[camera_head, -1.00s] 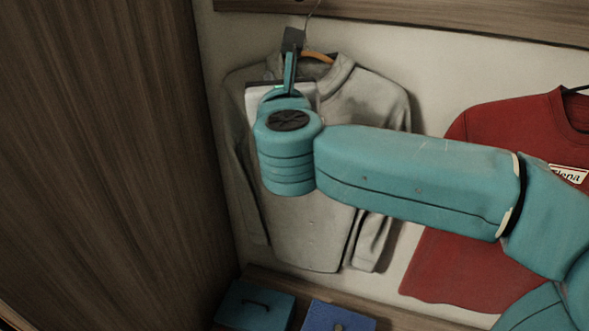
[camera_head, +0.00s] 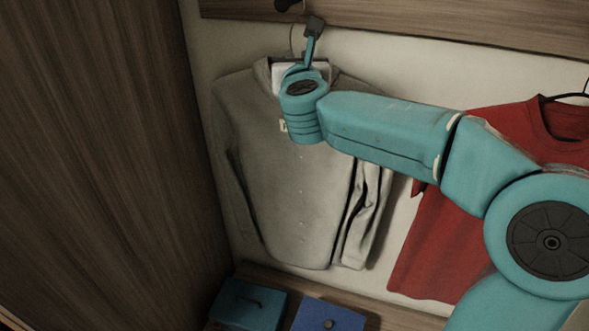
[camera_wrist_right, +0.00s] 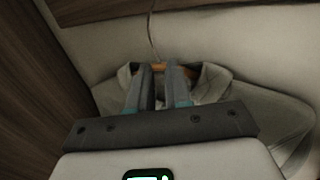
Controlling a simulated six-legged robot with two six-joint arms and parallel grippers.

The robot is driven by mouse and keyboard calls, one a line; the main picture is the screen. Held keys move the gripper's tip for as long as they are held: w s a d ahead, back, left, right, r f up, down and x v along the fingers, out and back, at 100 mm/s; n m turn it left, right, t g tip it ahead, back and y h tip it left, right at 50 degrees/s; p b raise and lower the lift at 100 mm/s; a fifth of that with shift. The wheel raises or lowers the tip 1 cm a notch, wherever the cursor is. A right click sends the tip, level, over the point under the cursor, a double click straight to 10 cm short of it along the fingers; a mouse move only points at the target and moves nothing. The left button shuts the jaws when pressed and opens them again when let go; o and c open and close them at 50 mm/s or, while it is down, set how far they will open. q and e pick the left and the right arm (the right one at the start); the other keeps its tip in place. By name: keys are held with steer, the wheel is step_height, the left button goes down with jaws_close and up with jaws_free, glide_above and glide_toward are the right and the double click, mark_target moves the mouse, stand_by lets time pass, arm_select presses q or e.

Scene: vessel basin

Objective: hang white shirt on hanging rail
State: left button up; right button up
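The pale grey-white shirt (camera_head: 285,190) hangs upright on an orange hanger (camera_wrist_right: 160,68), against the wall at the left. The hanger's thin hook (camera_head: 292,42) rises toward a dark peg (camera_head: 287,4) on the wooden rail (camera_head: 430,25); I cannot tell whether it sits on the peg. My right gripper (camera_head: 314,27) is beside the hook, in front of the collar. In the right wrist view its fingers (camera_wrist_right: 163,72) are apart with a gap between them, and the hanger and collar show beyond. My left gripper is out of view.
A red shirt (camera_head: 450,220) hangs to the right, partly behind my right arm. A dark wood panel (camera_head: 100,150) closes off the left side. A teal box (camera_head: 248,304) and a blue box (camera_head: 328,316) are below the shirts.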

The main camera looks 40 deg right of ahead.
mark_target(294, 47)
steer(key=p+x, duration=0.2)
steer(key=x, duration=0.1)
steer(key=r+p+x, duration=0.1)
steer(key=x, duration=0.1)
steer(key=shift+w, duration=0.15)
steer(key=shift+w+d+f, duration=0.15)
steer(key=shift+w+d, duration=0.1)
steer(key=shift+w, duration=0.2)
steer(key=shift+s, duration=0.1)
steer(key=shift+c, duration=0.3)
jaws_close()
stand_by(0.5)
